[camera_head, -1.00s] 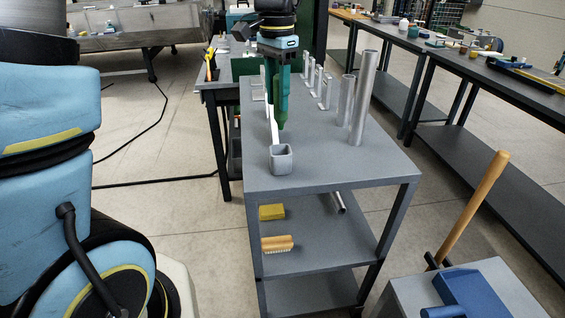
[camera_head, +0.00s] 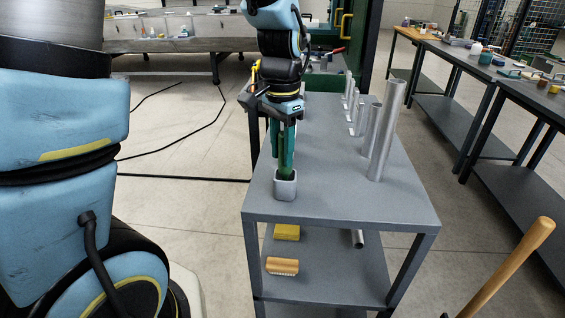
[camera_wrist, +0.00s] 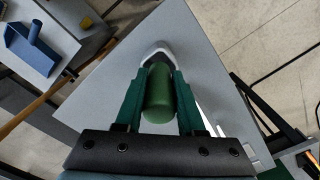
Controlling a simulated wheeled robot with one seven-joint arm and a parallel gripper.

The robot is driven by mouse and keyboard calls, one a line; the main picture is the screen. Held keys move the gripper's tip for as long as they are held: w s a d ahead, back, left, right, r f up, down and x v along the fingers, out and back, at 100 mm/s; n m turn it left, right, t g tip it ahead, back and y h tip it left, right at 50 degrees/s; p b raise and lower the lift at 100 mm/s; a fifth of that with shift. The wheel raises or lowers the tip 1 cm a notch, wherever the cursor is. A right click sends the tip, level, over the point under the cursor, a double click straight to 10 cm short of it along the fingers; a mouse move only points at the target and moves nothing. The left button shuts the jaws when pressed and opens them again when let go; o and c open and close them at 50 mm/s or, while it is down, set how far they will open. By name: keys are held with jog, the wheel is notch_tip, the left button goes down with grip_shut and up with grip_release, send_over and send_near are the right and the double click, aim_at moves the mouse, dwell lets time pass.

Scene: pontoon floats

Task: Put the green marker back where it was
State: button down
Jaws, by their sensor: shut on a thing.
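The green marker (camera_head: 288,147) is upright between the fingers of my gripper (camera_head: 285,163). The small grey square cup (camera_head: 286,188) stands near the front left corner of the grey cart top. The marker's lower end is at the cup's mouth and seems to reach inside; the cup wall hides how deep. In the wrist view my gripper (camera_wrist: 160,74) is shut on the marker (camera_wrist: 159,95), and the cup's pale rim (camera_wrist: 153,48) shows around its far end.
Several metal tubes (camera_head: 385,130) stand upright on the cart top (camera_head: 340,195), right of and behind the cup. The cart's front right is clear. Lower shelves hold a yellow block (camera_head: 287,232) and a brush (camera_head: 283,266). A wooden handle (camera_head: 510,262) rises at right.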

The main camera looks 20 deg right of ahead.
aim_at(282, 173)
jog(key=shift+f, duration=1.75)
jog(key=shift+f, duration=0.1)
jog(key=shift+f, duration=0.15)
jog(key=c, duration=0.5)
grip_release()
notch_tip(282, 173, up, 12)
jog(key=shift+r+b, duration=0.25)
jog(key=shift+b, duration=0.35)
jog(key=a+f+n, duration=0.3)
jog(key=a+n, duration=0.1)
jog(key=a, duration=0.4)
jog(key=w+a+f+n+t, duration=0.1)
jog(key=a+f+n, duration=0.3)
jog(key=a, duration=0.4)
jog(key=a+f+n, duration=0.3)
jog(key=a+n, duration=0.1)
jog(key=a, duration=0.4)
jog(key=shift+w+a+f+n+t, duration=0.15)
jog(key=shift+w+a+n+t, duration=0.15)
jog(key=shift+n, duration=0.1)
